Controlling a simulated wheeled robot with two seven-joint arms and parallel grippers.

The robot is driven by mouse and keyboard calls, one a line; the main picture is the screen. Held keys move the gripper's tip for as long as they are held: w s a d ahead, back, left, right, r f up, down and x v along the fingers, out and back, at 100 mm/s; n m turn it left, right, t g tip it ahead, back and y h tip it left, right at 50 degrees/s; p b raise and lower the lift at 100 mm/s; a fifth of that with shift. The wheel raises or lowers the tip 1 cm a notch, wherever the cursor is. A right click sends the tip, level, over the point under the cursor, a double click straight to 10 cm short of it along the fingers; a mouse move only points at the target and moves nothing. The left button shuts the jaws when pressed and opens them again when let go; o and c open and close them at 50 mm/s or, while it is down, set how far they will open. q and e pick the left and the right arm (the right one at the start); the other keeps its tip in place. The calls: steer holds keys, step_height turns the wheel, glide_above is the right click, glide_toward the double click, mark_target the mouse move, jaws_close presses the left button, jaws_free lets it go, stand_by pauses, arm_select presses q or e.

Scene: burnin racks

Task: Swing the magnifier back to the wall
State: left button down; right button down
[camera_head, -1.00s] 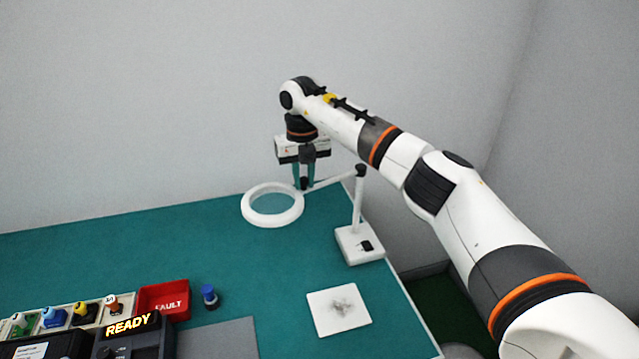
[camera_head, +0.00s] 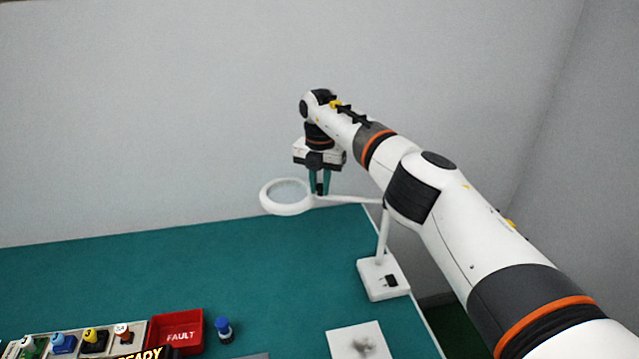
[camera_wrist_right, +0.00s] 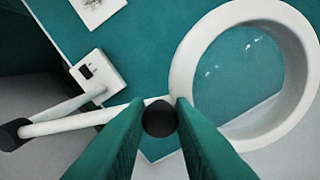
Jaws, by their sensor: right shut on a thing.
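The magnifier is a white ring lens (camera_head: 287,210) on a white arm, with a post and a white base (camera_head: 384,279) at the table's right edge. In the head view the ring is over the table's back edge, in front of the wall (camera_head: 150,120). My right gripper (camera_head: 319,191) is shut on the magnifier's dark knob beside the ring. In the right wrist view the green fingers close on the dark knob (camera_wrist_right: 159,118), with the ring (camera_wrist_right: 183,75) to the right and the base (camera_wrist_right: 97,77) to the left. My left gripper is not in view.
A white card with a grey smudge (camera_head: 342,340) lies in front of the base. A red FAULT bin (camera_head: 177,346), a blue-capped bottle (camera_head: 224,331) and a rack of coloured items (camera_head: 75,353) are at the front left. The middle of the green table (camera_head: 240,265) is clear.

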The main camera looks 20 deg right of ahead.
steer(key=shift+w+r, duration=0.1)
stand_by(0.3)
steer(key=c, duration=1.6)
jaws_free()
steer(key=o, duration=0.3)
steer(key=shift+w, duration=0.1)
steer(key=shift+o, duration=0.2)
